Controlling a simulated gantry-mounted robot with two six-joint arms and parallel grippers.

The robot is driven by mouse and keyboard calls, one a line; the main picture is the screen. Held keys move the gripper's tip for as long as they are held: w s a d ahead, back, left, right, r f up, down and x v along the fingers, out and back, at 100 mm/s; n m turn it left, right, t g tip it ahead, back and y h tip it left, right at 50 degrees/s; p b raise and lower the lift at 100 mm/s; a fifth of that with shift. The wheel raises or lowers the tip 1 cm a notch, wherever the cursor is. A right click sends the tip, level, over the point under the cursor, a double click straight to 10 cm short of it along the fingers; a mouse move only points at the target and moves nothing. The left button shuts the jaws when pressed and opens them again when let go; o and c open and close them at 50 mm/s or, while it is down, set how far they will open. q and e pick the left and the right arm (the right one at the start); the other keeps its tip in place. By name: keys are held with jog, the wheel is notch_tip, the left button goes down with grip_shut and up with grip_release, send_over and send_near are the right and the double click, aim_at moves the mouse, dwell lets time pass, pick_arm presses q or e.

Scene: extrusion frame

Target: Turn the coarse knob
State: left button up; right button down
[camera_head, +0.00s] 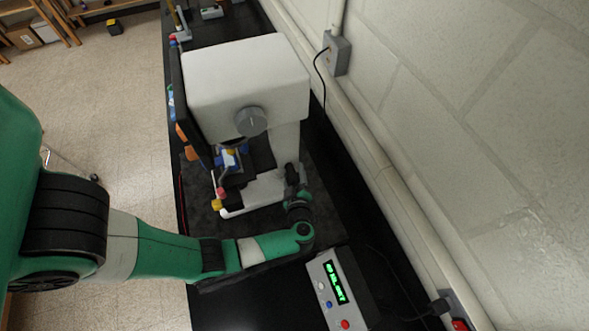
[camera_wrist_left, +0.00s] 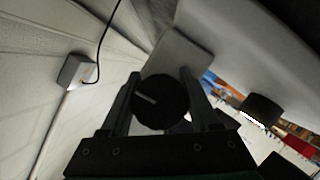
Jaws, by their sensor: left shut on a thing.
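A round black knob with a white line mark (camera_wrist_left: 160,103) sits between the two fingers of my left gripper in the left wrist view. It appears to be the coarse knob. My left gripper (camera_wrist_left: 163,95) is shut on it, one finger at each side. In the head view my left arm reaches across to the lower right of the white instrument (camera_head: 245,72), with the gripper (camera_head: 291,172) at its base column. The knob is hidden there behind the wrist. My right gripper is in neither view.
A round grey dial (camera_head: 251,121) is on the instrument's front face. A control box with a green display and several buttons (camera_head: 337,287) stands near my left wrist. A block wall (camera_head: 430,120) with a grey socket box (camera_head: 337,54) runs along the right.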

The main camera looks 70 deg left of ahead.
pick_arm(q)
jog(key=m+p, duration=0.1)
jog(key=g+p, duration=0.1)
jog(key=shift+s+r+m+p, duration=0.1)
jog(key=shift+r+m+p, duration=0.15)
jog(key=shift+m+p, duration=0.15)
jog(key=shift+f+m+g+h+p, duration=0.1)
jog(key=shift+m+g+h+p, duration=0.2)
jog(key=shift+m+g+p, duration=0.15)
jog(key=shift+s+f+m+g+p, duration=0.2)
jog(key=shift+m+g+p, duration=0.15)
jog(key=shift+m, duration=0.2)
jog(key=o, duration=1.3)
jog(key=shift+o, duration=0.2)
jog(key=shift+d, duration=0.1)
